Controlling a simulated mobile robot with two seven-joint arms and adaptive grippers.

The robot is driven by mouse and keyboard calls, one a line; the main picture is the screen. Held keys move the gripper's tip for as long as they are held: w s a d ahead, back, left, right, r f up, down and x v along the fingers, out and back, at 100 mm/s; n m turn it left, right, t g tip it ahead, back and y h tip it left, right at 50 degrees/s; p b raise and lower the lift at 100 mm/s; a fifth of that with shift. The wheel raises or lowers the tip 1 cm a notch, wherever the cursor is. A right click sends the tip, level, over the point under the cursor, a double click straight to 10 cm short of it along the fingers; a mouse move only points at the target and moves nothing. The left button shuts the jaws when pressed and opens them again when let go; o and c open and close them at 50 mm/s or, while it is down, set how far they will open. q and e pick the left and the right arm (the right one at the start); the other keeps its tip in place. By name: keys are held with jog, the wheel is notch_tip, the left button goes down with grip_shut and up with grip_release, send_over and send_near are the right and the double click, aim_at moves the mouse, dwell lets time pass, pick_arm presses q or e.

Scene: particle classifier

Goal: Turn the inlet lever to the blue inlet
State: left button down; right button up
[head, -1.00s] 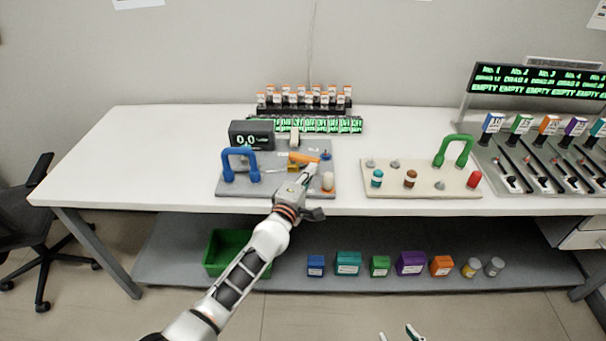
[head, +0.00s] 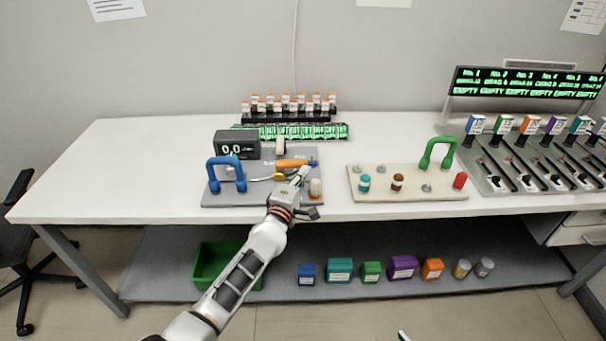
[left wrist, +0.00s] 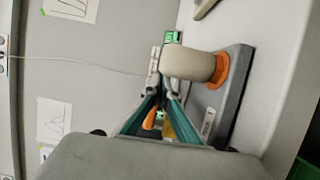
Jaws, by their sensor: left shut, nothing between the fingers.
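The orange inlet lever (head: 290,163) lies nearly level on the grey board (head: 240,197), its right end close to a small blue part (head: 313,162), perhaps the blue inlet. I cannot tell whether they line up. My left gripper (head: 303,172) is shut and empty, just below the lever's right end; contact is unclear. In the left wrist view, the closed fingers (left wrist: 167,92) are beside a cream knob with an orange base (left wrist: 190,64). An orange piece (left wrist: 149,119) shows between the finger links. A tip of my right gripper (head: 403,336) shows at the bottom edge.
The board also bears a blue handle (head: 227,173), a black display (head: 237,144) reading 0.0 and the cream knob (head: 316,188). A cream board (head: 400,192) with a green handle (head: 438,153) stands to the right. The table's left part (head: 110,165) is clear.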

pick_arm(q)
jog(key=shift+w+r, duration=0.1)
jog(key=shift+r, duration=0.05)
jog(key=shift+s, duration=0.4)
jog(key=v, duration=1.1)
jog(key=shift+a, duration=0.2)
jog(key=shift+s, duration=0.15)
jog(key=s+a+f+m+g, duration=0.2)
jog(key=s+a+f+m, duration=0.2)
jog(key=s, duration=0.5)
jog(key=s+a+f+m+g+y, duration=0.1)
jog(key=s+a+f+m+g, duration=0.1)
jog(key=s+a+f+m, duration=0.3)
jog(key=s+a+f+m+g+y, duration=0.1)
jog(key=s+a+f+m, duration=0.3)
jog(key=s+f+m, duration=0.6)
jog(key=s+f+g, duration=0.1)
jog(key=s, duration=0.4)
jog(key=shift+a, duration=0.2)
